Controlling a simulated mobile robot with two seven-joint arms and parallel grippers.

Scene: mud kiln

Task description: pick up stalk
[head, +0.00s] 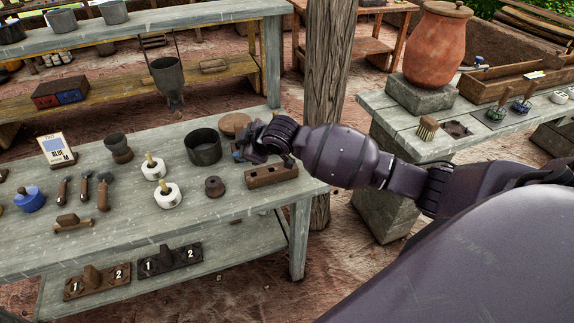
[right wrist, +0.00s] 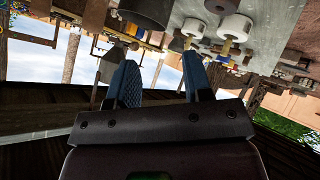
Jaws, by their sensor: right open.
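I cannot make out a stalk for certain in either view. My right gripper (head: 243,152) is over the right end of the grey work table (head: 130,210), just behind a brown block with holes (head: 271,175). In the right wrist view its two blue fingers (right wrist: 160,80) stand apart, with nothing seen held between them. That view appears upside down, with the table top at its upper edge. The gripper hides part of the table behind the block. My left gripper is not in view.
Near the gripper are a dark round pot (head: 203,148), a round wooden disc (head: 235,124) and a small brown ring (head: 214,187). Two white jars (head: 167,195) stand further left. A wooden post (head: 330,75) rises behind my arm. A clay jar (head: 436,45) stands at right.

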